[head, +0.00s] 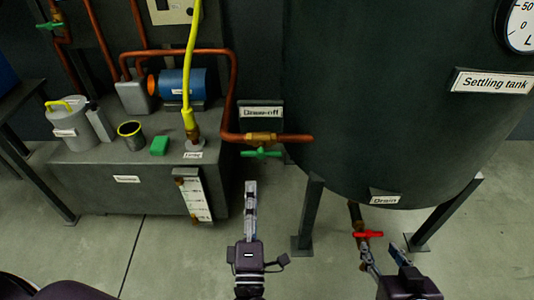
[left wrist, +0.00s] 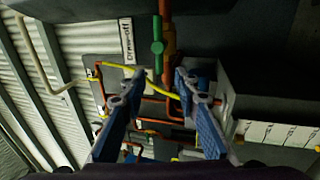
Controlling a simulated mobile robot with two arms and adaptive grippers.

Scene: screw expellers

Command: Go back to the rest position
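My left gripper (head: 251,190) is raised in front of the tank, below the green draw-off valve handle (head: 261,153) and apart from it. In the left wrist view its two blue-padded fingers (left wrist: 161,76) are spread, with nothing held between them. The green handle (left wrist: 157,48) shows beyond the fingertips. My right gripper (head: 384,250) is at the lower right, close to the red drain valve handle (head: 368,234). Its two fingers look spread. I cannot tell whether they touch the valve.
The dark settling tank (head: 380,90) stands on legs (head: 308,220) at the right.

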